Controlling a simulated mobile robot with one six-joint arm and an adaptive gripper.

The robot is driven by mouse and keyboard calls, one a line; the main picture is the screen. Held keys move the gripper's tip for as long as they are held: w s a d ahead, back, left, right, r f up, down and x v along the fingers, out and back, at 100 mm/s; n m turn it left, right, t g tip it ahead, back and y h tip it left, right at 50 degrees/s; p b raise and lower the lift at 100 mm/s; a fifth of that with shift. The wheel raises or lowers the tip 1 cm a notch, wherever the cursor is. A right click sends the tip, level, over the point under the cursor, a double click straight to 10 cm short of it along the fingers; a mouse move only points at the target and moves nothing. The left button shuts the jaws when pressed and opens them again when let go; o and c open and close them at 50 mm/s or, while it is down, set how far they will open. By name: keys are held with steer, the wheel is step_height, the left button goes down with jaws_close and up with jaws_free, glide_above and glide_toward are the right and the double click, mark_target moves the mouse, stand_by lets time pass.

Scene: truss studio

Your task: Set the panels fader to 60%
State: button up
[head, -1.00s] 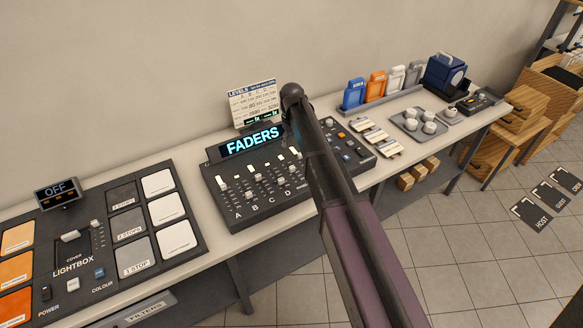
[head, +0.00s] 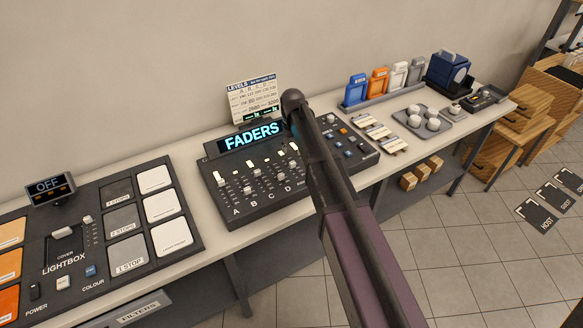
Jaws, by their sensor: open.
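The fader console (head: 232,208) stands on the long bench, with a lit screen (head: 252,136) reading "FADERS". Its light-coloured slider knobs sit in columns; the letters A, B, C and D show along the front. The panels fader cannot be told apart, since the console's right part is partly hidden by my arm. A levels card (head: 254,96) stands behind the screen; its small print is too fine to read. My arm reaches across the picture to the console's right side. My gripper is not visible; the arm hides that area.
A lightbox panel (head: 102,278) with a display reading "OFF" lies to the left. Open tiled floor lies in front of the bench.

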mark_target(292, 162)
steer(key=shift+f+b, duration=3.95)
steer(key=shift+f, duration=0.3)
jaws_close()
